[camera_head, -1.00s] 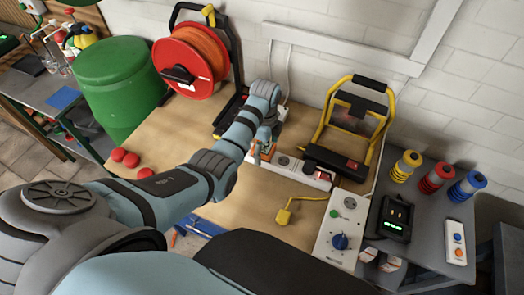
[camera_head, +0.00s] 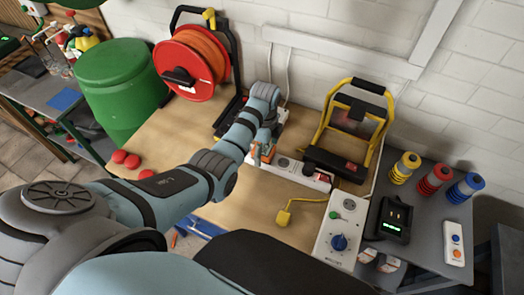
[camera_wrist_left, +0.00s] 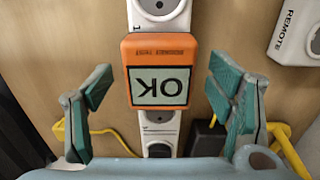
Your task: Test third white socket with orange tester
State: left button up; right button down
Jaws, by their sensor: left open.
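The orange tester (camera_wrist_left: 160,72) sits on the white socket strip (camera_wrist_left: 158,122) in the left wrist view, over one of its sockets. Its display reads OK, upside down in that view. A socket beside the digit 1 shows above it and another partly shows below it. In the head view the tester (camera_head: 266,153) is partly hidden by my left gripper (camera_head: 266,138) at the left part of the strip (camera_head: 300,172). My left gripper is open, its green fingers (camera_wrist_left: 158,95) standing apart on both sides of the tester. My right gripper is not in view.
A yellow-handled work lamp (camera_head: 350,125) stands behind the strip. A yellow plug (camera_head: 284,216) and a white control box (camera_head: 338,234) lie in front. A red cable reel (camera_head: 192,66) stands back left. The wooden bench front left is mostly clear.

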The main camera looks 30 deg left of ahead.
aim_at(264, 149)
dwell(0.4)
pick_arm(q)
jog(key=shift+p, duration=0.45)
jog(key=shift+c, duration=0.2)
grip_shut()
jog(key=shift+r, duration=3)
